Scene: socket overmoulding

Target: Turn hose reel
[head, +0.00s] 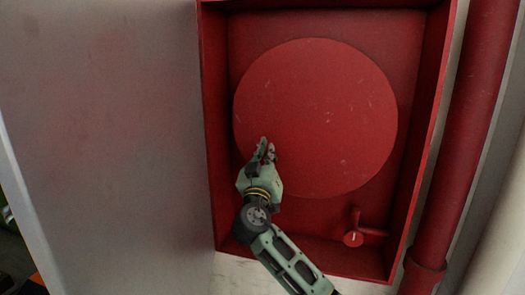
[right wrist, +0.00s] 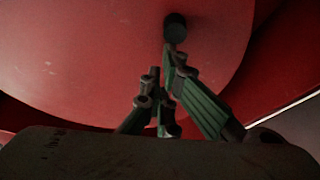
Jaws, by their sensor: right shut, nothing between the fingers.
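The hose reel (head: 325,115) is a large flat red disc inside an open red cabinet (head: 213,90). Its red face also fills much of the right wrist view (right wrist: 80,50). My right gripper (head: 267,148) is in front of the disc's lower left edge, with its fingers pointing up. It is shut and empty; its green fingers also show in the right wrist view (right wrist: 163,62). I cannot tell whether the fingers touch the disc. No hose is visible. My left gripper is not in view.
A red valve (head: 354,238) sits at the cabinet's lower right. A thick red pipe (head: 468,130) runs along the right side. A large pale grey panel (head: 105,130) stands to the left. The cabinet's side walls bound the room around the disc.

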